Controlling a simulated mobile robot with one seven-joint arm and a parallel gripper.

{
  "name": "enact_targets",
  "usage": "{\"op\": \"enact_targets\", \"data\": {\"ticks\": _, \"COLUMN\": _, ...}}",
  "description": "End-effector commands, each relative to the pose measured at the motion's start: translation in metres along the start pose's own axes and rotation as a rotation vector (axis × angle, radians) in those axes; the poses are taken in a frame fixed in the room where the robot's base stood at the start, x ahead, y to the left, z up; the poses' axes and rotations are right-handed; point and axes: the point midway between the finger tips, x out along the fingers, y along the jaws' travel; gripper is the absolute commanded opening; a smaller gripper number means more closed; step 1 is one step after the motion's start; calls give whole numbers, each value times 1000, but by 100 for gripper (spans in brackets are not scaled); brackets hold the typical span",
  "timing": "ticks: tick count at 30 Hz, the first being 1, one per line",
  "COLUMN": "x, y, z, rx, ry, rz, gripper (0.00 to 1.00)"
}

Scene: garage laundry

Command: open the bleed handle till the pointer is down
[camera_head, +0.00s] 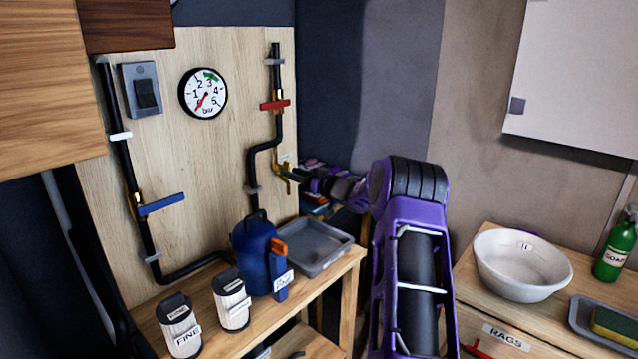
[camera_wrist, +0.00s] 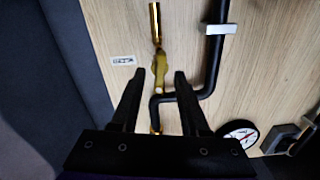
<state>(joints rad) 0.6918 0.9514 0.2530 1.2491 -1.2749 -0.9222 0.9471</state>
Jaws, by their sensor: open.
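The bleed valve is a brass fitting with a small yellow handle (camera_wrist: 160,76), at the lower end of the right-hand black pipe, with a small label beside it. In the head view the brass fitting (camera_head: 283,171) is partly hidden near my gripper (camera_head: 302,178). In the wrist view my gripper (camera_wrist: 160,75) is open, its dark fingertips on either side of the yellow handle; contact cannot be told. The round pressure gauge (camera_head: 203,93) has a red pointer running to the lower left and a green band near the top. The gauge (camera_wrist: 238,134) also shows in the wrist view.
A red lever (camera_head: 275,104) sits higher on the same pipe, and a blue lever (camera_head: 162,204) on the left pipe. Below are a blue jug (camera_head: 254,250), a grey tray (camera_head: 318,247) and two labelled canisters (camera_head: 180,325). A white basin (camera_head: 520,268) stands at right.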

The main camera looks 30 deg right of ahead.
Motion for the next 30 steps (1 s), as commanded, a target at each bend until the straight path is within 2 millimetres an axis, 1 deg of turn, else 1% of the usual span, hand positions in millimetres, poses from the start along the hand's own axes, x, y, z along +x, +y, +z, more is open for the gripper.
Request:
{"op": "enact_targets", "data": {"ticks": 1, "x": -10, "y": 2, "z": -1, "rx": 0, "ry": -1, "rz": 5, "gripper": 45}}
{"op": "enact_targets", "data": {"ticks": 2, "x": -16, "y": 1, "z": -1, "rx": 0, "ry": -1, "rz": 4, "gripper": 45}}
{"op": "enact_targets", "data": {"ticks": 12, "x": -101, "y": 1, "z": -1, "rx": 0, "ry": -2, "rz": 6, "gripper": 45}}
{"op": "enact_targets", "data": {"ticks": 15, "x": -122, "y": 1, "z": -1, "rx": -1, "ry": -2, "rz": 5, "gripper": 45}}
{"op": "enact_targets", "data": {"ticks": 18, "x": -139, "y": 1, "z": 0, "rx": -1, "ry": -2, "rz": 4, "gripper": 45}}
{"op": "enact_targets", "data": {"ticks": 21, "x": -151, "y": 1, "z": 0, "rx": -1, "ry": -2, "rz": 4, "gripper": 45}}
{"op": "enact_targets", "data": {"ticks": 24, "x": -157, "y": 0, "z": 0, "rx": 0, "ry": -1, "rz": 2, "gripper": 45}}
{"op": "enact_targets", "data": {"ticks": 30, "x": -160, "y": 0, "z": 1, "rx": 0, "ry": -1, "rz": 2, "gripper": 45}}
